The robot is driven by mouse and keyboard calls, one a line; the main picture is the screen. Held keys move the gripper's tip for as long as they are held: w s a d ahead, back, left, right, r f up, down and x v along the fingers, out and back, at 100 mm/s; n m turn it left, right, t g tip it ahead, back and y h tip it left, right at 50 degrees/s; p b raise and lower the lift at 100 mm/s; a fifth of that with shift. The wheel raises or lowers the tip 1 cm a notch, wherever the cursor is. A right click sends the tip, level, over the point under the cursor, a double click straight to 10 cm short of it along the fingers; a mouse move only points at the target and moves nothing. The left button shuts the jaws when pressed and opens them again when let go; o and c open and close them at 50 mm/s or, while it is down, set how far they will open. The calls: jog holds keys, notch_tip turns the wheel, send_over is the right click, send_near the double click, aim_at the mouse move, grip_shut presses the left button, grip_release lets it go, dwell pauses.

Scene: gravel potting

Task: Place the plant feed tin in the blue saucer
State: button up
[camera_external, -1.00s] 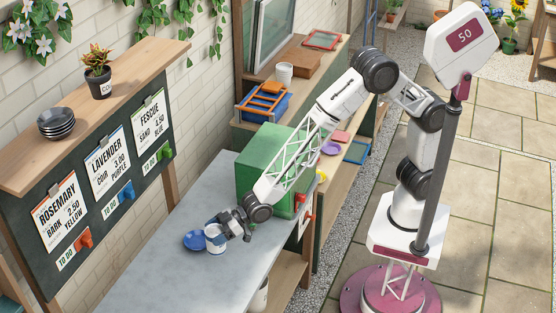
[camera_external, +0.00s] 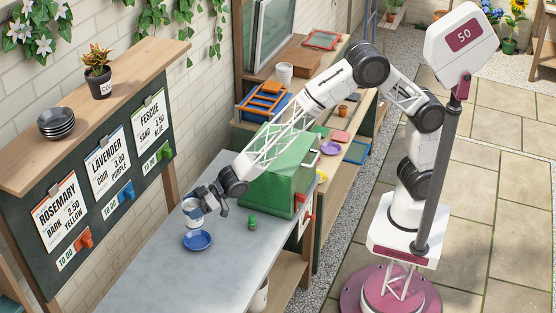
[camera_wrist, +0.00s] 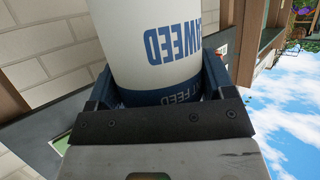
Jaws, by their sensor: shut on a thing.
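The plant feed tin (camera_external: 193,211) is white with blue bands and sits between the fingers of my gripper (camera_external: 207,203). In the wrist view the tin (camera_wrist: 156,50) fills the space between the fingertips (camera_wrist: 158,90), with "SEAWEED" and "FEED" lettering upside down. My gripper is shut on it. The blue saucer (camera_external: 198,241) lies on the grey bench top, empty. In the external view the tin shows just behind the saucer, towards the wall, and seems raised above the bench; its exact height is hard to tell.
A green box (camera_external: 275,170) stands on the bench behind my gripper. The grey bench top (camera_external: 160,280) is clear in front. The chalkboard with order cards (camera_external: 107,162) stands along the left.

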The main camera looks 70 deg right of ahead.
jog(key=shift+f, duration=0.1)
jog(key=shift+f, duration=3)
jog(key=shift+f, duration=1.85)
jog(key=shift+f, duration=0.15)
jog(key=o, duration=1.1)
jog(key=shift+v, duration=3.85)
